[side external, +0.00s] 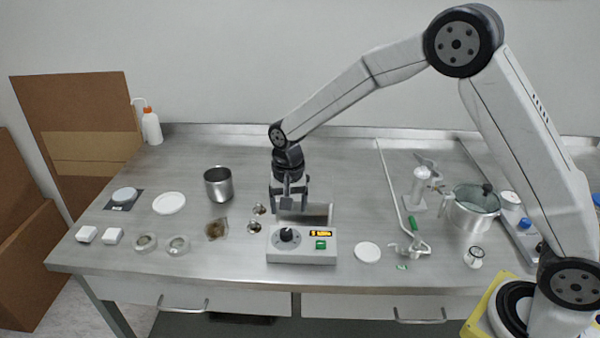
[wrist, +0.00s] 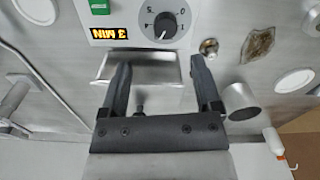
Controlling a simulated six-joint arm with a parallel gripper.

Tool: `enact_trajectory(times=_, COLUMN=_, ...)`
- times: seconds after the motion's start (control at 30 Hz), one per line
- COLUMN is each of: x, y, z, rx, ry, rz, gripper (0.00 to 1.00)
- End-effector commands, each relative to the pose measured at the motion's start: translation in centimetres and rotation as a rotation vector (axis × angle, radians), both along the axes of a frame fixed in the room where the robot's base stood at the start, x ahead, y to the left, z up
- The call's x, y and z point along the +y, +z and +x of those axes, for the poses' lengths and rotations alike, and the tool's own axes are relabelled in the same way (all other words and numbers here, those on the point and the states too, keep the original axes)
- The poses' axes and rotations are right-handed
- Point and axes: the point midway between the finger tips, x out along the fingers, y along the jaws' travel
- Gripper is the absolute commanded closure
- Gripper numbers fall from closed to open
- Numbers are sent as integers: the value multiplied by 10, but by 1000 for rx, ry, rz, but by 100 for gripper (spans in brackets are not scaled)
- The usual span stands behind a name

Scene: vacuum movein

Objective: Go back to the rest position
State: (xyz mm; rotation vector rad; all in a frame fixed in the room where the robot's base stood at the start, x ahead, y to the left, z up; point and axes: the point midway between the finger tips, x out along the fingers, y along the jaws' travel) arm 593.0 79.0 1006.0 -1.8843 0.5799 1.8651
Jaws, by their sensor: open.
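My gripper (side external: 290,204) is above the steel bench, just behind the control box, pointing down. In the wrist view its two fingers (wrist: 162,72) stand wide apart with nothing between them but a view of the bench and box. A shiny metal part (wrist: 140,68) lies along the box's back side, partly hidden by my fingers.
A metal beaker (side external: 218,185) and a white disc (side external: 169,203) stand to the left. A white stand (side external: 417,190) with a long rod, a lidded pot (side external: 471,208) and a small cup (side external: 474,257) are at the right. A wash bottle (side external: 151,127) stands at the back left. The air above is free.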

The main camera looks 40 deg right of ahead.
Motion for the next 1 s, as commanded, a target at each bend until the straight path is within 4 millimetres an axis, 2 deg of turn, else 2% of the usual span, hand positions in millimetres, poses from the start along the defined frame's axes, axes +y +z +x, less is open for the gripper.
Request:
enact_trajectory(times=0.27, x=-23, y=16, z=-36, rx=-49, ry=125, rz=2, gripper=19)
enact_trajectory(times=0.63, x=-57, y=30, z=-115, rx=-135, ry=364, rz=-22, gripper=19)
enact_trajectory(times=0.8, x=-68, y=31, z=-154, rx=-174, ry=471, rz=-42, gripper=19)
enact_trajectory(times=1.0, x=-77, y=29, z=-188, rx=-204, ry=565, rz=-65, gripper=19)
